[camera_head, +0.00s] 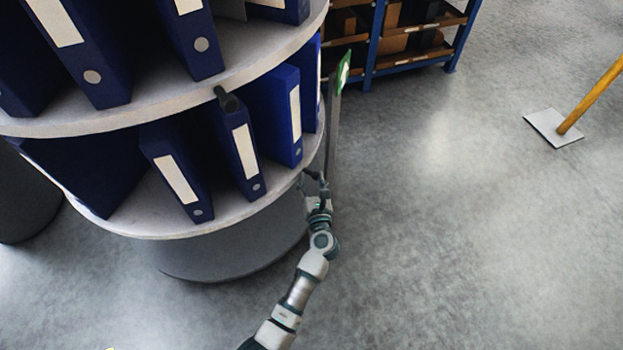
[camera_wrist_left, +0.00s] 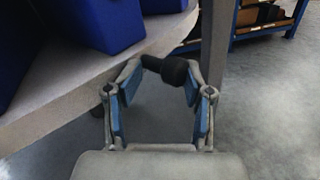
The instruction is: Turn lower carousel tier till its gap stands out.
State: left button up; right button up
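The carousel's lower tier (camera_head: 235,212) is a round pale shelf of blue binders. A wedge of bare shelf (camera_head: 133,215) shows at its front left, between a binder seen side-on (camera_head: 90,172) and a white-labelled binder (camera_head: 178,172). My left gripper (camera_head: 315,184) is at the tier's right edge. In the left wrist view its fingers (camera_wrist_left: 163,80) are spread, with a black knob (camera_wrist_left: 174,70) at the tier's rim between or just beyond the tips. I cannot tell whether they touch it. My right gripper is not in view.
The upper tier (camera_head: 170,103) with binders overhangs the lower one and has its own black knob (camera_head: 227,100). A grey post (camera_head: 333,140) with a green sign (camera_head: 343,72) stands close beside my left gripper. A blue rack (camera_head: 378,45) stands behind.

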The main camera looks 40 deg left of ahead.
pick_arm(q)
jog(key=shift+d, duration=0.1)
jog(key=v, duration=0.7)
jog(key=shift+d, duration=0.2)
jog(key=shift+s, duration=0.15)
